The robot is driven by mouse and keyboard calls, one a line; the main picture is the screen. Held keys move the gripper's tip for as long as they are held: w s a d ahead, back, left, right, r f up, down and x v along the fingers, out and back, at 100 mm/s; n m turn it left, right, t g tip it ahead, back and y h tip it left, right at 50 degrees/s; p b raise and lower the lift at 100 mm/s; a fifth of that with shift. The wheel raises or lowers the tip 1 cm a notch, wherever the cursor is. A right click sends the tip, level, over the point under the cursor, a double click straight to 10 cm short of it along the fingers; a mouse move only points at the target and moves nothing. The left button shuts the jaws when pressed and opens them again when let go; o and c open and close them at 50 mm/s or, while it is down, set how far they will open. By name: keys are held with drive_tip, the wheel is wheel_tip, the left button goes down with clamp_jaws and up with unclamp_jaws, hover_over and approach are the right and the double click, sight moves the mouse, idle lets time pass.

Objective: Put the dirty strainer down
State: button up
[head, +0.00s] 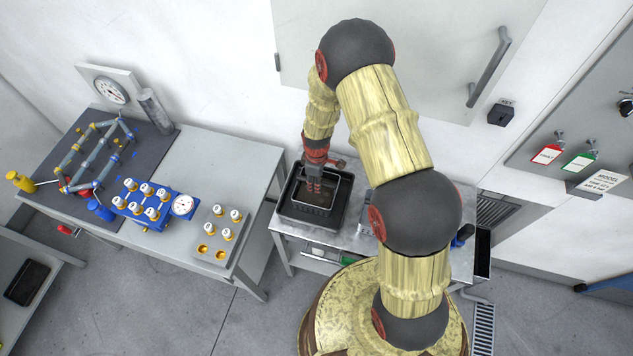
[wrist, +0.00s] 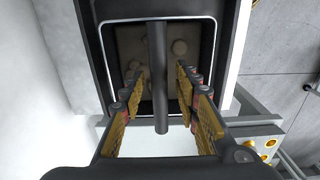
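The strainer (head: 321,201) sits low inside a black tray (head: 305,222) at the left end of the metal bench. It has a thin pale rim and a brownish, dirty-looking inside. In the wrist view the strainer (wrist: 128,50) shows a grey-brown bottom with rounded lumps. A dark bar, seemingly its handle (wrist: 158,75), runs across the middle. My gripper (head: 315,187) is over the strainer, fingers down. In the wrist view my gripper (wrist: 160,90) is open, its fingers on either side of the bar with a visible gap on both sides.
A grey table (head: 240,150) to the left holds a blue rack (head: 150,203) of white-capped bottles, a dial gauge (head: 182,205) and a pipe frame (head: 95,155). A wall cabinet (head: 430,60) hangs behind my arm. My arm hides part of the bench.

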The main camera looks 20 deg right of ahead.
drive_tip(key=shift+w+r, duration=0.1)
drive_tip(key=shift+r, duration=0.4)
wheel_tip(320, 180, up, 7)
drive_tip(key=shift+f+b, duration=0.2)
drive_tip(key=shift+b, duration=0.2)
drive_tip(key=s+r+m+t, duration=0.1)
drive_tip(key=s+r+m, duration=0.2)
drive_tip(key=r, duration=1)
drive_tip(key=s+r+m+t, duration=0.2)
drive_tip(key=s+r, duration=0.1)
drive_tip(key=r, duration=0.9)
drive_tip(key=s+r+m+t, duration=0.2)
drive_tip(key=s+r+m, duration=0.3)
drive_tip(key=s+r, duration=0.8)
drive_tip(key=s, duration=0.4)
drive_tip(key=shift+a+r+m+t, duration=0.25)
drive_tip(key=shift+a+m+t, duration=0.05)
drive_tip(key=shift+m, duration=0.1)
